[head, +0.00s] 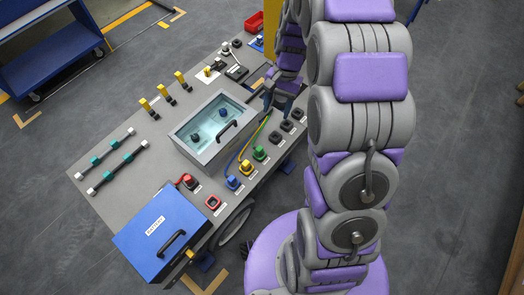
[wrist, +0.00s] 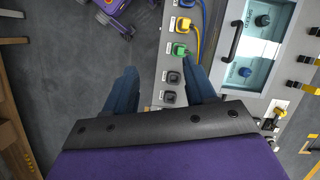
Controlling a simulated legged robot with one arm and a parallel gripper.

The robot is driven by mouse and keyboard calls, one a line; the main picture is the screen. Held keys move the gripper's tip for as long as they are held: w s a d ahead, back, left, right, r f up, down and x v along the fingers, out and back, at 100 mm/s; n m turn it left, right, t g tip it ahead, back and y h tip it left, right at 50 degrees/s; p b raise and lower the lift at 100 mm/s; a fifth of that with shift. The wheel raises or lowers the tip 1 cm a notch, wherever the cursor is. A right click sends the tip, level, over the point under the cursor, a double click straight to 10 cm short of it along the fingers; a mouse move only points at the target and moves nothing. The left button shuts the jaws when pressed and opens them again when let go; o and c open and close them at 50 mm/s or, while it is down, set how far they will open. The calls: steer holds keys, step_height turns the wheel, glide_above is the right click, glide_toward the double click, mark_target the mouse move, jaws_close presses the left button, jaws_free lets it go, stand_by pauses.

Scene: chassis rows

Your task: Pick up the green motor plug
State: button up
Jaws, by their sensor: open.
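The green motor plug (head: 260,153) sits in the row along the panel's near edge, between the yellow plug (head: 245,167) and a black socket (head: 274,138). A green cable leads from it toward the panel. In the wrist view the green plug (wrist: 180,49) appears upright in its socket, just beyond my fingertips. My gripper (wrist: 161,70) is open and empty, with its two blue fingers spread on either side of the lower sockets. In the head view my gripper (head: 277,104) hangs over the panel, farther along the row than the green plug.
A blue battery box (head: 160,236) is at the panel's lower end. Open floor lies around the panel.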

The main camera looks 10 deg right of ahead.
steer(key=w+a+f+m, duration=0.25)
steer(key=w+f, duration=0.45)
steer(key=f, duration=0.6)
steer(key=m+y+b, duration=0.1)
glide_toward(260, 148)
steer(key=b+x, duration=0.1)
steer(key=x, duration=0.2)
steer(key=b+x, duration=0.1)
steer(key=x, duration=0.3)
steer(key=b+x, duration=0.2)
steer(key=x, duration=0.2)
steer(key=shift+w+a+f, duration=0.1)
steer(key=shift+a, duration=0.35)
steer(key=shift+d, duration=0.8)
steer(key=shift+c, duration=1.5)
steer(key=shift+a, duration=0.4)
steer(key=c, duration=0.5)
steer(key=shift+c, duration=0.2)
